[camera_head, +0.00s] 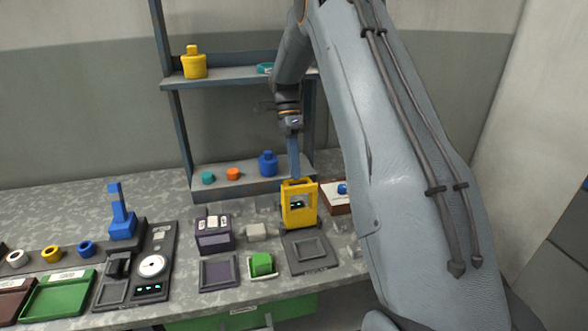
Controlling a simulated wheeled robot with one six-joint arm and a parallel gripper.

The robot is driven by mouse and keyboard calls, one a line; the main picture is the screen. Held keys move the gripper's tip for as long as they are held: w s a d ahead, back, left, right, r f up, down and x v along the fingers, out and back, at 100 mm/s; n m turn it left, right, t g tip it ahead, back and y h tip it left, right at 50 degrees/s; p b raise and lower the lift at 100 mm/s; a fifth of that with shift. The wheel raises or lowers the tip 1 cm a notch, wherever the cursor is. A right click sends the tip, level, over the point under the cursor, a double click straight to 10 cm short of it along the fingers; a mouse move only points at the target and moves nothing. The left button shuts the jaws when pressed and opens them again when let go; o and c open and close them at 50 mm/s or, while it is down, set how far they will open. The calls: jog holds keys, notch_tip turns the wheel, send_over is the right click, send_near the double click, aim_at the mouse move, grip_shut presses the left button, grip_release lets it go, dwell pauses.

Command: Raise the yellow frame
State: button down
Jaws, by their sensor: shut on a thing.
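The yellow frame (312,202) stands roughly upright at the back of a dark base with a square plate (309,251), right of the middle of the counter. A small lit display shows through its opening. My gripper (294,178) reaches straight down from above, with a long blue-grey part ending at the frame's top edge. It is shut on the frame there. The exact contact of the fingertips is too small to make out.
A green block (262,264) and a dark purple unit (213,236) stand left of the frame. A white-topped box (337,199) is close on its right. A shelf (236,186) with a blue bottle (268,163) is behind. My arm hides the right side.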

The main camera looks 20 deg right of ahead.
jog(key=s+f, duration=0.1)
jog(key=f, duration=0.1)
jog(key=shift+s+a+f+g, duration=0.2)
jog(key=shift+s+f+g, duration=0.1)
jog(key=shift+s+f, duration=0.05)
jog(key=c, duration=0.7)
grip_release()
jog(key=shift+r, duration=0.1)
notch_tip(320, 180, up, 3)
jog(key=shift+w+f+b, duration=0.1)
jog(key=shift+f+b, duration=0.1)
jog(key=shift+b, duration=0.25)
jog(key=c, duration=1.1)
notch_tip(320, 180, up, 8)
jog(key=shift+r+b, duration=0.1)
jog(key=shift+b, duration=0.8)
jog(key=shift+c, duration=0.2)
jog(key=shift+c, duration=0.4)
